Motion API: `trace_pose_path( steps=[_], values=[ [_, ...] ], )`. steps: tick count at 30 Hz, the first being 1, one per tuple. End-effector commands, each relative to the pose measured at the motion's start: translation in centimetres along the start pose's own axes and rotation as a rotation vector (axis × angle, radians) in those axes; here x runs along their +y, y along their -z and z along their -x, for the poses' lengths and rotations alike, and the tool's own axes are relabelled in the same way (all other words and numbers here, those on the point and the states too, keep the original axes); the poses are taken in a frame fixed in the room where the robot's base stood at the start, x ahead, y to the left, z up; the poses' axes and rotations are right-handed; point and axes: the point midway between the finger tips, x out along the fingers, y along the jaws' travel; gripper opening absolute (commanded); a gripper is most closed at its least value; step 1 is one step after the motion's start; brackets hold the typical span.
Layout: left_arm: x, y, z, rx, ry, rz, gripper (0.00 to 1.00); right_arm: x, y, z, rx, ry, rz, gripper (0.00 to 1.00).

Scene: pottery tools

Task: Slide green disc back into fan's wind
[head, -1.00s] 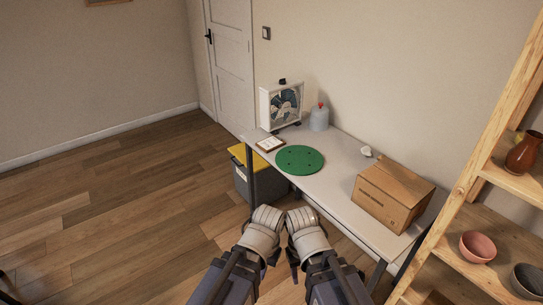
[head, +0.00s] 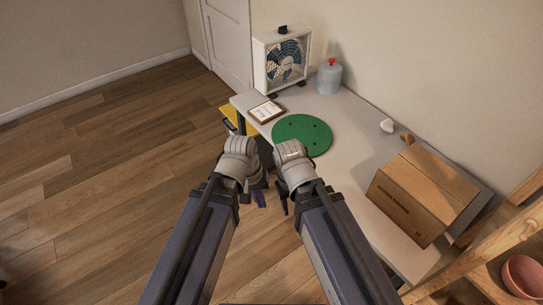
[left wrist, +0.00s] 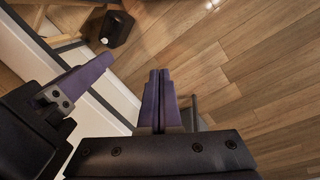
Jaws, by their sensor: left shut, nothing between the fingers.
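The flat round green disc (head: 302,135) with small dark holes lies on the light table (head: 350,190), near its left front edge. The white box fan (head: 282,62) stands at the far left end of the table, beyond the disc and apart from it. My left gripper (head: 258,200) is in front of the table edge, low and short of the disc. Its purple fingers are shut and empty in the left wrist view (left wrist: 158,90). My right gripper (head: 284,206) is beside it, also short of the disc; one purple finger shows in the left wrist view (left wrist: 80,80).
A framed card (head: 266,112) lies between disc and fan, at the table's left edge. A grey jug with a red cap (head: 328,77) stands right of the fan. A cardboard box (head: 422,195) takes up the right part. A yellow-lidded bin (head: 238,118) is under the left end.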

Motion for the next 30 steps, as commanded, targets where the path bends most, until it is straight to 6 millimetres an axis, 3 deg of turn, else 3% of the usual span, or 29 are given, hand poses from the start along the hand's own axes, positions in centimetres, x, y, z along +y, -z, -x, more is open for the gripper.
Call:
trace_pose_path(
  steps=[1,3,10,15,21,25,30],
  values=[
    [-0.3,1.0,-3.6,0.005,-0.087,0.115,0.00,-0.4,0.2,-4.0,0.000,-0.001,0.000,0.50],
    [0.3,2.2,-5.3,0.000,-0.221,0.285,0.00,-0.6,0.4,-6.5,0.000,-0.001,0.001,0.50],
    [0.6,7.2,-8.1,-0.091,-0.673,0.836,0.00,-1.4,0.9,-14.7,0.000,-0.004,0.001,0.50],
    [-1.4,11.2,-8.0,-0.241,-1.011,1.203,0.00,-1.9,1.2,-20.4,0.000,-0.005,0.002,0.50],
    [-5.2,14.6,-6.2,-0.466,-1.336,1.490,0.00,-2.3,1.5,-25.2,0.000,-0.007,0.003,0.50],
    [-7.3,15.7,-5.1,-0.584,-1.468,1.585,0.00,-2.4,1.6,-26.8,0.000,-0.007,0.003,0.50],
    [-8.5,16.2,-4.1,-0.663,-1.545,1.632,0.00,-2.5,1.6,-27.5,0.000,-0.008,0.003,0.50]
  ],
)
